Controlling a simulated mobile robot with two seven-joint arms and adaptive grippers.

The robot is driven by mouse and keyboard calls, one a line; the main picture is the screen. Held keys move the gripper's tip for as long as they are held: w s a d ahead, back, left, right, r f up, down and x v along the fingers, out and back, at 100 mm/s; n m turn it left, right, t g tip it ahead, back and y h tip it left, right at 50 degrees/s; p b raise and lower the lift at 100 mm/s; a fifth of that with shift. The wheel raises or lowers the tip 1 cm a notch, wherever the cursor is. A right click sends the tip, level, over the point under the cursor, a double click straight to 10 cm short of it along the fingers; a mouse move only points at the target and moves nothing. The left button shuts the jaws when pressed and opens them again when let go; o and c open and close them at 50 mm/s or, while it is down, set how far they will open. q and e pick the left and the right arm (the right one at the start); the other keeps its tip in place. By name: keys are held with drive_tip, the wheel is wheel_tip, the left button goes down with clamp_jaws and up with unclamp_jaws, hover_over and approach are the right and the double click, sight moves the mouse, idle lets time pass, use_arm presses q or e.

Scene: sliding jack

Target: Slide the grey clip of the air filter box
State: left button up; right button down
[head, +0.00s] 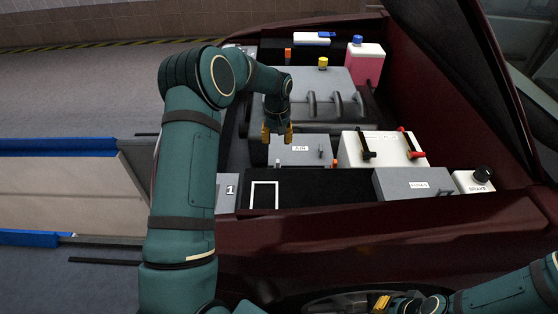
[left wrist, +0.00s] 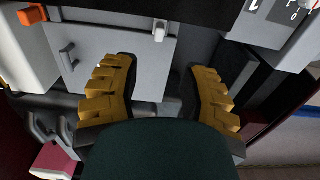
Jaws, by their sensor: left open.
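The air filter box (head: 302,154) is a grey box labelled AIR in the head view; its flat lid (left wrist: 110,50) shows in the left wrist view. The small light-grey clip (left wrist: 160,31) sits at the lid's edge in the left wrist view; in the head view it is a tiny pale piece (head: 277,163). My left gripper (head: 277,132) is open and empty above the box's left end. In the left wrist view its yellow fingers (left wrist: 161,65) are spread below the clip, apart from it. My right gripper (head: 380,303) is partly visible at the bottom; its opening is unclear.
An orange clip (head: 335,163) sits at the box's other end. The white battery (head: 385,150) with black and red terminals stands to the right. The grey engine cover (head: 310,93) lies behind. A fuse box (head: 415,184) and brake reservoir (head: 474,181) are at front right.

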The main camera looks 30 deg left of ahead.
sight(278, 160)
use_arm(q)
wheel_tip(278, 160, down, 11)
drive_tip(key=shift+w+b, duration=0.1)
drive_tip(key=shift+b, duration=0.9)
clamp_jaws()
